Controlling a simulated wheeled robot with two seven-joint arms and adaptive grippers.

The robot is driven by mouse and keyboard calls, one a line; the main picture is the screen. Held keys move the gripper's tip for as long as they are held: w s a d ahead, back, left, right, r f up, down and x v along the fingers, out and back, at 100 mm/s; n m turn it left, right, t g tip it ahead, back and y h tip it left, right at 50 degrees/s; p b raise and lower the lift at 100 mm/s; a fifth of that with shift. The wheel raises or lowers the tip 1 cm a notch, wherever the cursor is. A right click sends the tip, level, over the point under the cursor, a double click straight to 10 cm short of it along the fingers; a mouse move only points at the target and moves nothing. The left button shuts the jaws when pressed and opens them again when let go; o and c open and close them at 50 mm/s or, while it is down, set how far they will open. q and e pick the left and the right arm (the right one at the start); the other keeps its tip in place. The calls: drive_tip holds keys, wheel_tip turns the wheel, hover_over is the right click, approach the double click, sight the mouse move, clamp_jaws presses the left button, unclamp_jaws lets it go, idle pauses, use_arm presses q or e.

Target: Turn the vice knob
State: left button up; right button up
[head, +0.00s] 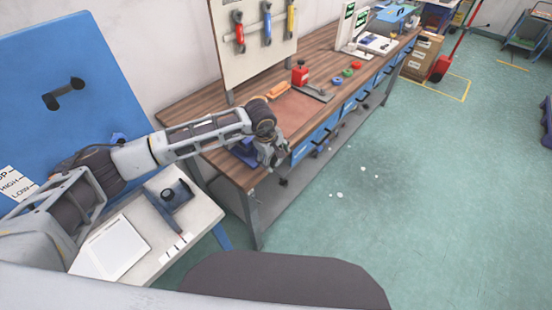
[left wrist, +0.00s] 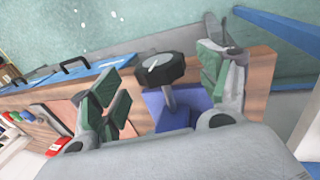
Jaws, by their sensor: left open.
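The blue vice (head: 243,153) is at the near end of the wooden workbench, partly hidden behind my left gripper (head: 272,156). In the left wrist view, the black vice knob (left wrist: 160,68) sits on a grey shaft that comes out of the blue vice body (left wrist: 168,112). My left gripper (left wrist: 165,82) is open, with one green-padded finger to the left of the knob and the other to its right. Gaps show between both fingers and the knob. In the head view the knob is hard to make out behind the gripper. My right gripper is not in view.
The workbench (head: 330,62) carries a brown leather sheet (head: 298,108), a red-topped tool (head: 300,73) and an orange item (head: 278,90). Blue drawers (head: 310,145) line its front. A small white table (head: 205,212) stands at the left. The green floor (head: 400,190) is mostly clear.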

use_arm(q)
drive_tip(key=shift+x, duration=1.6)
drive_tip(key=c, duration=1)
